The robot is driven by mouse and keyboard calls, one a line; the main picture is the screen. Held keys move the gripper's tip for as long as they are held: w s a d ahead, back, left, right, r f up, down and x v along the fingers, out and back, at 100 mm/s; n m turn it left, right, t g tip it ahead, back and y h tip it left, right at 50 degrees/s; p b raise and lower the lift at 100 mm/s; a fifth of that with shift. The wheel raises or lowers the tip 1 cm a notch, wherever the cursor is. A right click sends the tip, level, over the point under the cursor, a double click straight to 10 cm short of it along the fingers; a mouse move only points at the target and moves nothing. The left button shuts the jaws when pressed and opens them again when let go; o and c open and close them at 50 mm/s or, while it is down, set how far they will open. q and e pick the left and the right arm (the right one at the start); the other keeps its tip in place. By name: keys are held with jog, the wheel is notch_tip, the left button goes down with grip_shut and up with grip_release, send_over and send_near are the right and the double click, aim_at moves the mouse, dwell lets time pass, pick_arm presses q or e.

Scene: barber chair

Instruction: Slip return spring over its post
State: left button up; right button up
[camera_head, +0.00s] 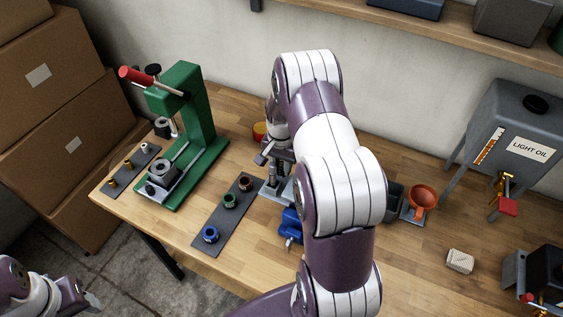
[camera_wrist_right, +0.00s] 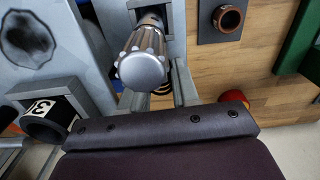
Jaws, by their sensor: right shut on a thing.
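In the right wrist view, a thin copper-coloured coil, which looks like the return spring (camera_wrist_right: 162,89), shows between the grey fingers of my right gripper (camera_wrist_right: 158,95). The gripper is shut on it. A grey post with a ribbed silver knob (camera_wrist_right: 142,68) stands right beside it and covers part of it. I cannot tell whether the spring is around any post. In the head view my right arm hides most of this spot. My left gripper (camera_head: 88,300) is at the lower left, off the table; its jaw opening is unclear.
A green press (camera_head: 190,125) stands at the left of the wooden table. A dark strip (camera_head: 205,238) bears blue, green and copper rings. An orange funnel (camera_head: 423,197), a white block (camera_head: 460,261) and an oil tank (camera_head: 510,130) are to the right.

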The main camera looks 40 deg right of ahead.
jog(key=shift+w, duration=0.1)
dwell(0.3)
jog(key=shift+f+b, duration=0.35)
jog(key=shift+f, duration=0.25)
jog(key=o, duration=1.1)
notch_tip(320, 180, up, 9)
jog(key=p, duration=0.7)
